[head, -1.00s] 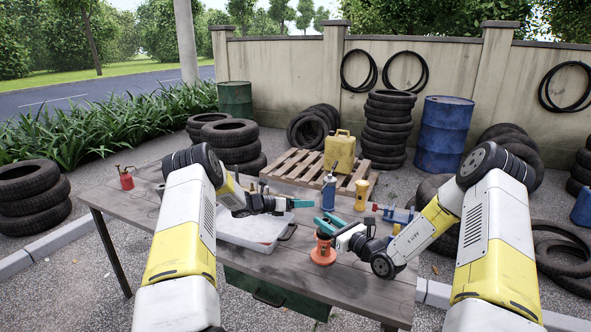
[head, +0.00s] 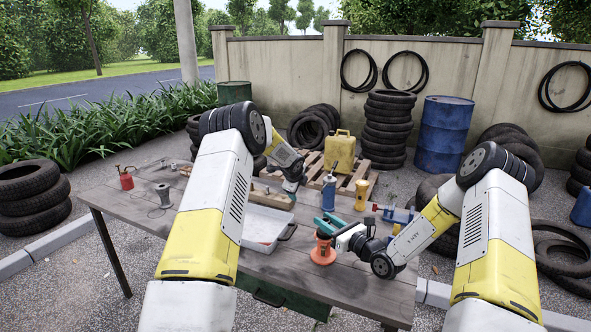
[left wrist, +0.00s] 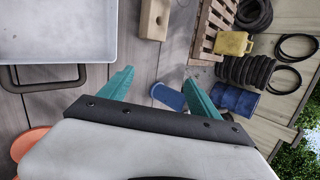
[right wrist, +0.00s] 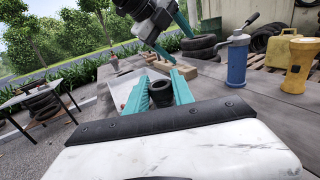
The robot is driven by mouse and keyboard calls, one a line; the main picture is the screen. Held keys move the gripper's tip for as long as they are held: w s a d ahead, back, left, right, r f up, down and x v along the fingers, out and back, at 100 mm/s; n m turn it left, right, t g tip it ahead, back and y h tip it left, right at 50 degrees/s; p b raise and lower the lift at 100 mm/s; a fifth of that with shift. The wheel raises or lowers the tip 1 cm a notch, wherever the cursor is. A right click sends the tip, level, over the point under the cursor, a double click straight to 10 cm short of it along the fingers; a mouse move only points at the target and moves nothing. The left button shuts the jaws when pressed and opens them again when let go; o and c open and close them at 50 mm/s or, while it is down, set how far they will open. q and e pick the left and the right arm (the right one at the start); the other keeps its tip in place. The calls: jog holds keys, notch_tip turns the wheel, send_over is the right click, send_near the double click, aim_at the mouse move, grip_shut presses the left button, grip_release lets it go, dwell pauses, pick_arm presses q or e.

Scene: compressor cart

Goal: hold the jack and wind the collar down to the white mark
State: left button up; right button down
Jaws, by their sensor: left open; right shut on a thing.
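The orange jack (head: 323,254) stands on the table near its front edge. My right gripper (head: 331,226) is shut on it from the right. In the right wrist view the dark round top of the jack (right wrist: 162,91) shows between the teal fingers. The jack's orange base also shows at the lower left of the left wrist view (left wrist: 30,146). My left gripper (head: 291,187) is open and empty, above the table behind the jack and apart from it. Its spread fingers show in the left wrist view (left wrist: 160,90). I cannot make out the white mark or the collar's height.
A white tray (head: 253,242) lies left of the jack, with a wooden block (head: 265,198) behind it. A blue hand pump (head: 328,192) and a yellow torch (head: 362,195) stand behind the jack. A red oil can (head: 126,180) and a wire spool (head: 163,195) are at the left.

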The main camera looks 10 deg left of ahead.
pick_arm(q)
jog(key=s+d+r+n+g, duration=0.35)
jog(key=s+d+n, duration=0.2)
jog(key=s, duration=0.45)
jog(key=s+d+r+n+g, duration=0.3)
jog(key=s+d+n+g, duration=0.25)
jog(key=s, duration=0.45)
jog(key=s+a+r+n+t, duration=0.1)
jog(key=s+a+r+n, duration=0.1)
jog(key=s+a+r, duration=0.2)
jog(key=s+a+r+n+t, duration=0.2)
jog(key=s+a+r, duration=0.2)
jog(key=s+r, duration=0.4)
notch_tip(320, 180, up, 4)
jog(key=shift+r+h, duration=0.1)
jog(key=shift+h, duration=0.3)
